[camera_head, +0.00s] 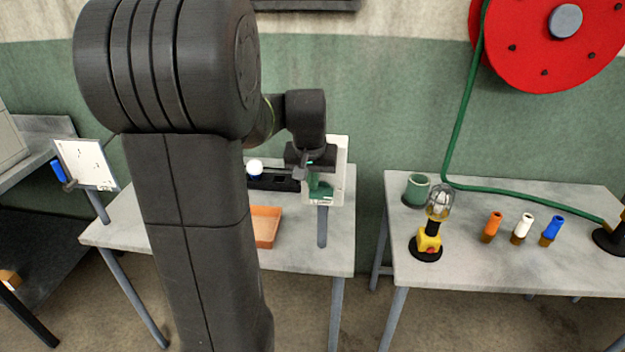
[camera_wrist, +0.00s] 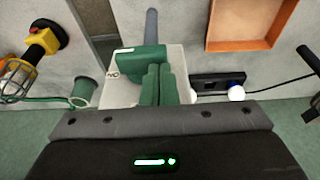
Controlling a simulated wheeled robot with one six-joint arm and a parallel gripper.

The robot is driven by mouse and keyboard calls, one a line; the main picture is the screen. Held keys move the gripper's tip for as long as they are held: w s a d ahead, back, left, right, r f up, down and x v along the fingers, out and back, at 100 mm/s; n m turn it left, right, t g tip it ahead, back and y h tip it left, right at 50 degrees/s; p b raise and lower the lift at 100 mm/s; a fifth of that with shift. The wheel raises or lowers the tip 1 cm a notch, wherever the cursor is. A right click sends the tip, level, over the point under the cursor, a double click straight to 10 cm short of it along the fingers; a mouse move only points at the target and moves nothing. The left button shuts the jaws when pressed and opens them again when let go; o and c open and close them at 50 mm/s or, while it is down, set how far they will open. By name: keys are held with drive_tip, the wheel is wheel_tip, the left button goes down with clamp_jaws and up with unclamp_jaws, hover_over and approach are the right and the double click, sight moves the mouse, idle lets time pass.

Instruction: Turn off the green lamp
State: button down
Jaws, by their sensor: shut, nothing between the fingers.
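A white panel (camera_head: 338,172) stands on a grey post at the right end of the middle table. A green block (camera_head: 322,195) is on it. In the wrist view the green block (camera_wrist: 143,58) is beside dark lettering on the panel (camera_wrist: 115,92). My gripper (camera_wrist: 159,68) is shut and empty, with its green fingertips close to the green block. I cannot tell whether they touch. In the head view my gripper (camera_head: 312,178) is partly hidden against the panel. No lamp with a clearly green light shows. A caged lamp (camera_head: 440,203) with a yellow base stands on the right table.
A white bulb (camera_head: 255,167) sits by a black strip behind the orange tray (camera_head: 266,226). A green cup (camera_head: 417,190), three coloured cylinders (camera_head: 522,228) and a green hose (camera_head: 520,196) are on the right table. Another panel (camera_head: 88,164) with a blue block stands left.

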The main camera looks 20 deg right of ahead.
drive_tip(key=shift+w+a+f+g+h+b, duration=0.2)
drive_tip(key=shift+a+g+h+b, duration=0.1)
drive_tip(key=shift+h+b, duration=0.15)
wheel_tip(320, 180, down, 6)
drive_tip(key=w+a+n+g+h+b, duration=0.1)
drive_tip(key=g+h+b, duration=0.4)
drive_tip(key=h+b, duration=0.6)
drive_tip(key=n+b, duration=0.1)
drive_tip(key=b, duration=0.5)
drive_tip(key=shift+a+g, duration=0.3)
drive_tip(key=shift+s+d+f+b, duration=0.15)
drive_tip(key=shift+f+b, duration=0.1)
drive_tip(key=shift+b, duration=0.2)
